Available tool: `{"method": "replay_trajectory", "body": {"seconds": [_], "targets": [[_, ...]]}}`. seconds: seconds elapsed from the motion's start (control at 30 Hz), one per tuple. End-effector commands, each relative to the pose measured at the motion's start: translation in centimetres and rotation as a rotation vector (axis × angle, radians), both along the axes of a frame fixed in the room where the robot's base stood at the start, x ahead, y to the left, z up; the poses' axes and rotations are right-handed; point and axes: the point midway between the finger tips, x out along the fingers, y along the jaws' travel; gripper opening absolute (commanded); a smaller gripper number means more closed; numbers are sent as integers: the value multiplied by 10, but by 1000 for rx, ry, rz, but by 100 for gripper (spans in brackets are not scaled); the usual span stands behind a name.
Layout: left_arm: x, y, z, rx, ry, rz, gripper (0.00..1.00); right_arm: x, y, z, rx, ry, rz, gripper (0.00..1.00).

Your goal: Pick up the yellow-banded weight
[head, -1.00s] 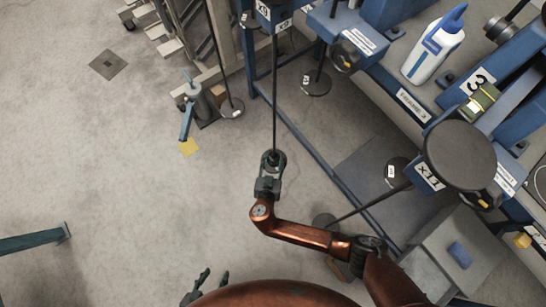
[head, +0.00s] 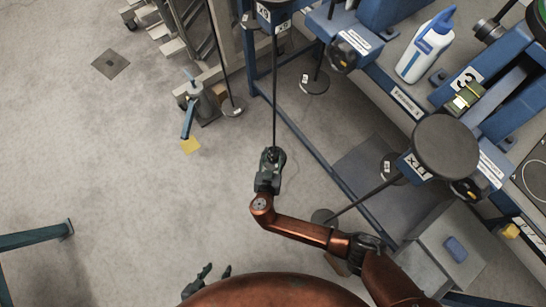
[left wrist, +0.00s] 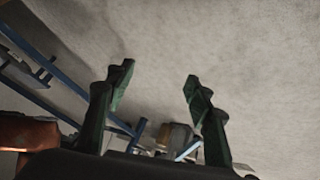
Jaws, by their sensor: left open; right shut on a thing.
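I cannot make out for certain a weight with a yellow band in the head view. My right gripper (head: 272,157) is shut on the dark lower end of a long thin rod (head: 275,90). The rod runs down from a blue block (head: 275,12) at the top, and the fingers hide most of what they grip. My left gripper (head: 207,282) is open and empty over the floor, partly hidden by my own body. In the left wrist view its two dark green fingers (left wrist: 159,72) stand wide apart with nothing between them.
A grey box (head: 440,247) stands lower right. The floor at left is mostly clear; a blue-green beam (head: 35,238) lies there.

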Motion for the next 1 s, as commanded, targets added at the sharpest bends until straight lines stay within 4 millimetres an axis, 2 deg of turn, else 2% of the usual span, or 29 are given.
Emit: {"method": "replay_trajectory", "body": {"seconds": [0.03, 0.1, 0.33, 0.7, 0.83, 1.0], "targets": [[3, -2, 11, -6, 9, 1, 48, 1, 0, 12, 1, -5, -2, 11], [1, -3, 18, -11, 35, -1, 48, -2, 4, 17, 3, -3, 0, 11], [-4, -6, 30, -18, 86, -10, 48, -33, 46, 13, 2, 0, 0, 11], [-16, 3, 38, 9, 148, -25, 48, -86, 119, 11, 1, 1, -1, 11], [-16, 3, 38, 12, 151, -26, 48, -97, 134, 11, 0, -1, 0, 11], [-16, 3, 38, 12, 151, -26, 48, -104, 144, 11, 1, -2, 0, 11]]}}
